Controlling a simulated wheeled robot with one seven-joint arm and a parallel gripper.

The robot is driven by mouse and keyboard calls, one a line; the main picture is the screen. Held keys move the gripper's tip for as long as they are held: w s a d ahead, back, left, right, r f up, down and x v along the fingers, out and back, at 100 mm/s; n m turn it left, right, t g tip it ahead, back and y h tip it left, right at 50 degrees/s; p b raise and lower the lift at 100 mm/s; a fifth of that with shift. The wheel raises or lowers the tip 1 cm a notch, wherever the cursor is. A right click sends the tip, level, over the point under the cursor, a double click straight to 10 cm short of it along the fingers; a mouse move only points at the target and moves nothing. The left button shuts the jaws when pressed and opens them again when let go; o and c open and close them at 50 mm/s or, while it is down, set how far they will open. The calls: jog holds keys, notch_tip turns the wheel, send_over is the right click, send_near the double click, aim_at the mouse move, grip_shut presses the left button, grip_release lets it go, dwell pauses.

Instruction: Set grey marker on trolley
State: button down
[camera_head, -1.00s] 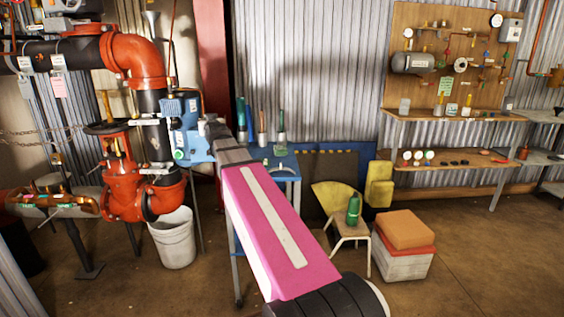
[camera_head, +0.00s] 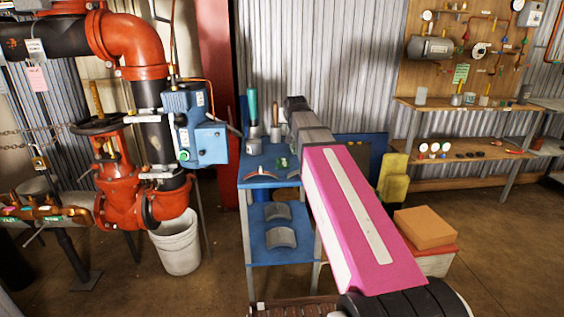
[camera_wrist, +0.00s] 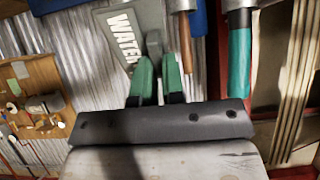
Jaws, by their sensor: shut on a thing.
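The grey marker (camera_wrist: 138,18) is a flat plate with white lettering that reads "WATER", seen in the wrist view. My gripper (camera_wrist: 158,80), with green fingers, is shut on its edge. In the head view my pink arm hides the gripper and the marker. The blue trolley (camera_head: 252,251) stands ahead, left of my arm, with a top and a lower shelf. Its right side is partly hidden by my arm.
A teal-handled tool (camera_head: 252,106) and a brown-handled tool (camera_head: 275,115) stand on the trolley top. Curved grey pieces (camera_head: 280,236) lie on its lower shelf. Red pipework with a blue box (camera_head: 205,140) and a white bucket (camera_head: 176,242) are to the left.

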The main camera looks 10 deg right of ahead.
jog(key=s+a+f+g, duration=0.1)
jog(key=s+a+g, duration=0.5)
jog(key=s+g, duration=0.5)
jog(key=w+d+f, duration=0.1)
jog(key=d+f, duration=0.1)
jog(key=d, duration=0.1)
jog(key=w+d+f, duration=0.2)
jog(key=d, duration=0.2)
jog(key=w+d+f, duration=0.1)
jog(key=d+f, duration=0.2)
jog(key=shift+w+d, duration=0.15)
jog(key=shift+w, duration=0.15)
jog(key=shift+f, duration=2.1)
jog(key=c, duration=1.6)
grip_release()
jog(key=shift+c, duration=0.2)
jog(key=o, duration=0.4)
